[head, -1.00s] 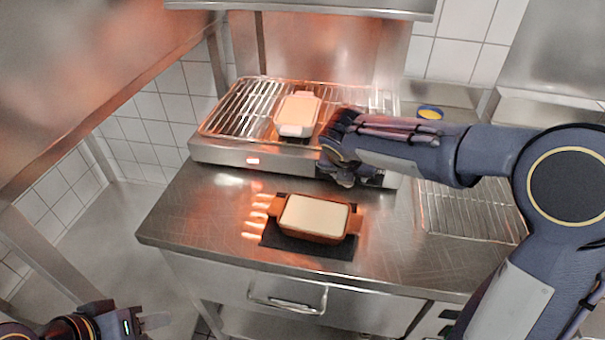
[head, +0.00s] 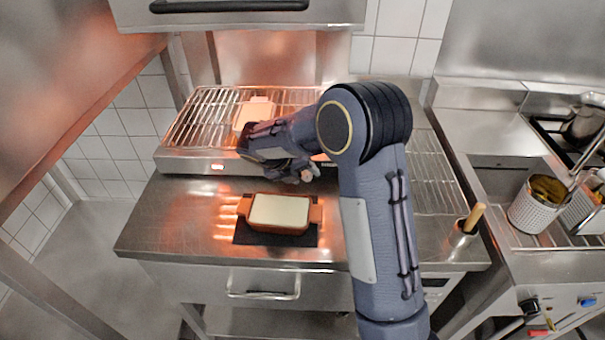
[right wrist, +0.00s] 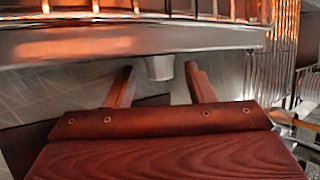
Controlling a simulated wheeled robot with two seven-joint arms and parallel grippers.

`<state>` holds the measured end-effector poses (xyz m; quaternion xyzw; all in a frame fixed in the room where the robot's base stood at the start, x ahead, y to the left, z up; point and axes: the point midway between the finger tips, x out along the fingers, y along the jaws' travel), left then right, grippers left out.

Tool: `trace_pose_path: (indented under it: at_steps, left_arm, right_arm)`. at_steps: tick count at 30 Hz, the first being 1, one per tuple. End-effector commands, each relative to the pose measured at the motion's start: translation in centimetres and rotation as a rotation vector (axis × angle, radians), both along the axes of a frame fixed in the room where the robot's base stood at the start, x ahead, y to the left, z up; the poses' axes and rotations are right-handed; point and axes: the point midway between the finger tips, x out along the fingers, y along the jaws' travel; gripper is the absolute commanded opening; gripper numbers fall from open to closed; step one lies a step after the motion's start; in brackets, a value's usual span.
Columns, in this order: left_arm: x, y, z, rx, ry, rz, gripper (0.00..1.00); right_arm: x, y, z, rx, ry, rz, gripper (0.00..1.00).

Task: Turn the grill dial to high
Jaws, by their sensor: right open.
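The grill (head: 185,160) has a wire rack and a steel front, with a small lit orange light on the front. The grill dial (right wrist: 160,68) is a short grey cylinder under the grill's front edge in the right wrist view. My right gripper (right wrist: 159,78) is open, with one finger on each side of the dial; I cannot tell whether they touch it. In the head view, the right gripper (head: 300,172) is at the grill's front, and my arm hides the dial. My left gripper is out of view.
An orange dish with pale filling (head: 279,212) sits on a dark mat (head: 245,236) on the steel counter. Another dish (head: 255,106) stands on the rack. A wooden-handled tool (head: 473,218) and a perforated basket (head: 533,212) are at right.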

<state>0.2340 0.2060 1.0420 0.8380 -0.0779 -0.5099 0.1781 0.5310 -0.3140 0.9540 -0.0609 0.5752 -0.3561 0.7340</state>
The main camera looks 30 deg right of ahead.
Motion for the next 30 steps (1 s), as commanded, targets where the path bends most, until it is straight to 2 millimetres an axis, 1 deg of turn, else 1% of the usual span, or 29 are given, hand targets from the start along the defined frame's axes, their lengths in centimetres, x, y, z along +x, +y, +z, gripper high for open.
trace_pose_path:
  at_steps: [3, 9, 11, 18, 20, 30]
  left_arm:
    - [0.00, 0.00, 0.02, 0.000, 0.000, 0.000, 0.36]
    - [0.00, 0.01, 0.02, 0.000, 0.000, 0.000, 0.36]
    - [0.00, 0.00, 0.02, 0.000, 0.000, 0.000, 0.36]
    - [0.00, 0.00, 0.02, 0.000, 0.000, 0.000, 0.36]
    - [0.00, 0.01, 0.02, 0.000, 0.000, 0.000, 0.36]
    - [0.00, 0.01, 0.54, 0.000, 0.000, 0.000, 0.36]
  right_arm:
    - [0.03, -0.25, -0.34, 0.001, 0.000, 0.000, 0.49]
    - [0.04, -0.26, -0.35, 0.001, -0.001, 0.000, 0.49]
    - [0.04, -0.25, -0.34, 0.001, -0.001, 0.000, 0.42]
    - [0.04, -0.24, -0.33, 0.001, -0.001, 0.000, 0.11]
    - [0.04, -0.24, -0.33, 0.001, -0.001, 0.000, 0.05]
    - [-0.07, -0.44, -0.11, 0.051, -0.032, -0.002, 0.05]
